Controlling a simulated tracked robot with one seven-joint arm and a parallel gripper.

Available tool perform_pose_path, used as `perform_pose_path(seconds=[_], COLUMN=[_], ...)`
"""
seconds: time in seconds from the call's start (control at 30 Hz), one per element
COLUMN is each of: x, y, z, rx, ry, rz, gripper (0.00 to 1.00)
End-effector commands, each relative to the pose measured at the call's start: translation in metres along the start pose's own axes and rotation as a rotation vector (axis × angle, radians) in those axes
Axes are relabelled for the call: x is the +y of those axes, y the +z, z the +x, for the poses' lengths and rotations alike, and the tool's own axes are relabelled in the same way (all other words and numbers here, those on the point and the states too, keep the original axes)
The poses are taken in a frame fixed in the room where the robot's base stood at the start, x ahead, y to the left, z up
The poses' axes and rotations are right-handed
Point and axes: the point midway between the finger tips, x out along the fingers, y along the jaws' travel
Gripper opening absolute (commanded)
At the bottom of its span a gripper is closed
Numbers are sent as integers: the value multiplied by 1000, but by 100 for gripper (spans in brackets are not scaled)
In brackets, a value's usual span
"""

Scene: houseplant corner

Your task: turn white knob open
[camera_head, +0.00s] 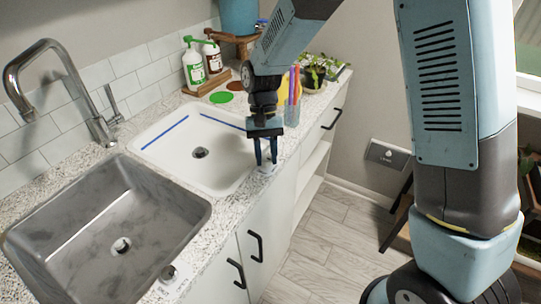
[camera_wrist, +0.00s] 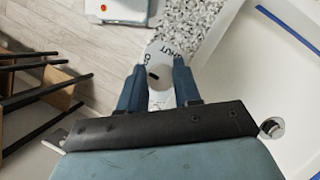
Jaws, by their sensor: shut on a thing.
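The white knob (camera_head: 265,169) sits on the speckled counter's front strip, beside the white sink (camera_head: 160,148). My gripper (camera_head: 266,161) points down over it, its two blue fingers on either side of the knob. In the wrist view my gripper (camera_wrist: 159,84) is shut on the white knob (camera_wrist: 160,79). A round white plate (camera_wrist: 166,52) shows past the fingers with the letters "HUT" on its right and part of another word on its left. A small dark mark shows on the knob. The fingers hide much of it.
A grey steel sink (camera_head: 105,235) with a faucet (camera_head: 60,85) lies at left. A second small dial (camera_head: 172,273) sits at the counter edge by it. Spray bottles (camera_head: 193,65), a cup of pencils (camera_head: 292,108) and a plant (camera_head: 314,75) stand beyond my gripper.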

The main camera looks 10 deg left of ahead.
Motion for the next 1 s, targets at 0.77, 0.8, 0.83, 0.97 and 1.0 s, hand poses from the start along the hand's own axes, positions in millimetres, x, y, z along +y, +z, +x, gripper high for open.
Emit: perform_pose_path(seconds=[0.77, 0.8, 0.83, 0.97, 1.0], x=[-3, -3, -3, -3, -3], y=[-2, -2, -2, -2, -2], z=[-2, -3, -3, -3, -2], rx=[9, 9, 9, 9, 9], ry=[48, 48, 48, 48, 48], rz=[-127, -127, -127, -127, -126], gripper=[2, 2, 2, 44, 48])
